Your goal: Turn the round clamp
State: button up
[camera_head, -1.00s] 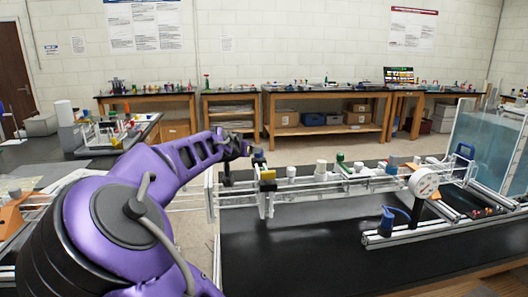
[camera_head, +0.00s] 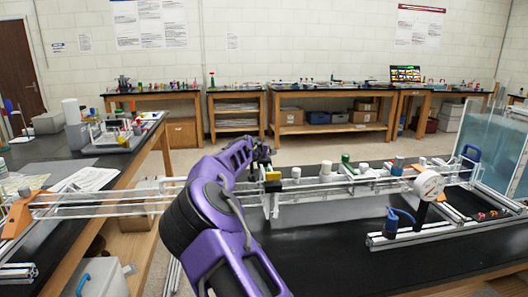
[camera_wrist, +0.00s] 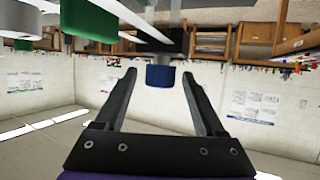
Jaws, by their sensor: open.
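A blue round knob (camera_wrist: 160,76) hangs below a dark bar in the wrist view, which looks turned upside down. My gripper (camera_wrist: 160,73) is open, its two black fingers either side of the line to the knob, with gaps on both sides. I cannot tell whether the fingertips reach past it. In the head view my gripper (camera_head: 263,155) is small and dark, at the left part of the clear rail apparatus (camera_head: 330,185), close to a yellow block (camera_head: 272,176). The round clamp is not clearly identifiable; the blue knob is the nearest round part.
A green cap (camera_wrist: 88,22) and a pale cylinder (camera_wrist: 20,18) lie left of the fingers in the wrist view. In the head view a round gauge (camera_head: 429,184) and a blue fitting (camera_head: 392,220) stand at the right. A water tank (camera_head: 492,145) is behind them.

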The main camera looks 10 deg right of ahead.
jog(key=shift+w, duration=0.1)
jog(key=shift+c, duration=0.3)
grip_shut()
jog(key=shift+m+g+h+p, duration=0.65)
jog(key=shift+m+g+h, duration=0.75)
jog(key=shift+m+h, duration=0.8)
jog(key=shift+o, duration=0.3)
grip_release()
